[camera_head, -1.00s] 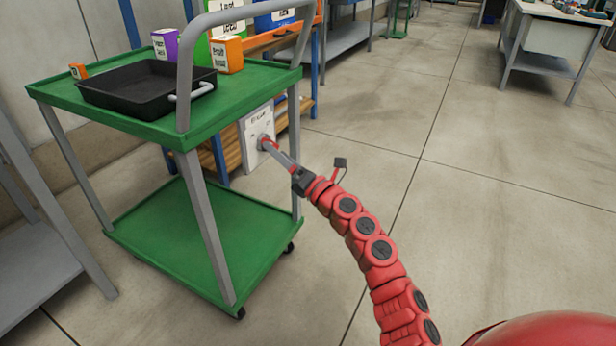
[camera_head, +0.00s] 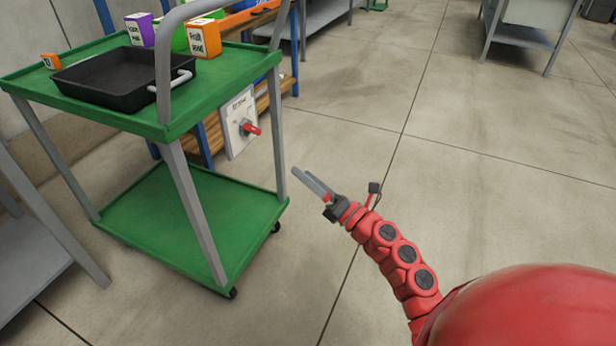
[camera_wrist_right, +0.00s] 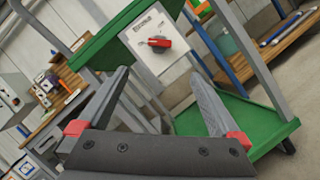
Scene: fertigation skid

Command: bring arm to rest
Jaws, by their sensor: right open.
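My right gripper (camera_head: 313,184) is in the middle of the head view, out over the floor to the right of the green cart. It is open and empty, and its fingers point towards the white panel (camera_head: 232,122) with a red knob (camera_head: 251,129). There is a clear gap between the fingertips and the knob. In the right wrist view the gripper (camera_wrist_right: 165,85) has its two fingers spread wide, with the red knob (camera_wrist_right: 160,42) and panel beyond them. My left gripper does not show.
The green cart (camera_head: 190,240) stands at the left with a black tray (camera_head: 75,85) on top. Orange (camera_head: 203,40) and purple (camera_head: 140,30) boxes stand behind the tray. A grey table (camera_head: 30,235) is at the far left. The floor (camera_head: 480,190) on the right is clear.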

